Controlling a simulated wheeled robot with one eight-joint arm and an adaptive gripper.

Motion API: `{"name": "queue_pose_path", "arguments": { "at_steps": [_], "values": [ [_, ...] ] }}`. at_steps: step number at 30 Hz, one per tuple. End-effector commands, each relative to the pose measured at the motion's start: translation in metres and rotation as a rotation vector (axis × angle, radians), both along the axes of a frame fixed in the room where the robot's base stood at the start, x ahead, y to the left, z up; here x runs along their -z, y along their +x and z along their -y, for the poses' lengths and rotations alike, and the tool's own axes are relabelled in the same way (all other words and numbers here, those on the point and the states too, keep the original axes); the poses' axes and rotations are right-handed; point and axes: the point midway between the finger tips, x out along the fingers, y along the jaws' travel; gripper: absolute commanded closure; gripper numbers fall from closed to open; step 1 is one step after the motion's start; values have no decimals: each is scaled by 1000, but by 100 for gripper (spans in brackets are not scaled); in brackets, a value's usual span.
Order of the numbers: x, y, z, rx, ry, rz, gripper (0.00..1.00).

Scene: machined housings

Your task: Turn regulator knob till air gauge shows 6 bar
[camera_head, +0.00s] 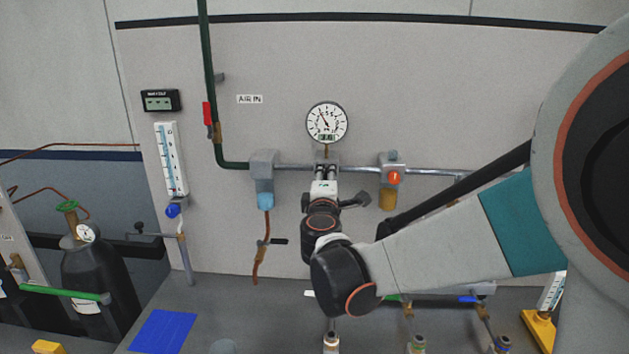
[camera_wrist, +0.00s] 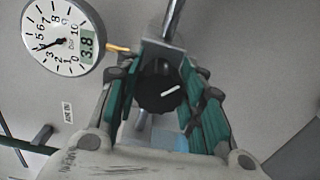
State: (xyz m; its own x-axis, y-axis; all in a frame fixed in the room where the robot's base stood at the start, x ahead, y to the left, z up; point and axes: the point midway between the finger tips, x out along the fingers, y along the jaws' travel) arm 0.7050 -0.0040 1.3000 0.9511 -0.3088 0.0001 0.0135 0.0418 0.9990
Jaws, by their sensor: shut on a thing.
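The air gauge (camera_head: 326,122) is a round white dial on the wall panel. In the wrist view the gauge (camera_wrist: 62,36) appears rotated; its digital window reads 3.8 and its needle points near 4. The regulator knob (camera_wrist: 160,92) is black with a white mark line. My gripper (camera_wrist: 163,86) is shut on the knob, with a teal-padded finger on each side. In the head view my gripper (camera_head: 325,188) is at the regulator just below the gauge, and the knob is hidden behind it.
A blue-bowled filter unit (camera_head: 265,200) stands left of my gripper, and a unit with an orange knob (camera_head: 394,178) stands right. A metal pipe (camera_head: 432,171) joins them. A green pipe (camera_head: 209,90) with a red-handled valve (camera_head: 207,113) comes down at left.

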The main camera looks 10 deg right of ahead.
Motion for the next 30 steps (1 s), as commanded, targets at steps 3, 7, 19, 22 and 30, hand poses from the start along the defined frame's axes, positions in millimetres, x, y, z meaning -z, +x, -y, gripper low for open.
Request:
{"name": "queue_pose_path", "arguments": {
  "at_steps": [3, 7, 19, 22, 30],
  "values": [
    [2, -1, 0, 1, 106, 33, 88],
    [2, -1, 0, 1, 224, 72, 88],
    [4, -1, 0, 1, 561, 181, 88],
    [4, -1, 0, 2, 626, 202, 88],
    [5, -1, -1, 2, 746, 241, 88]
  ]
}}
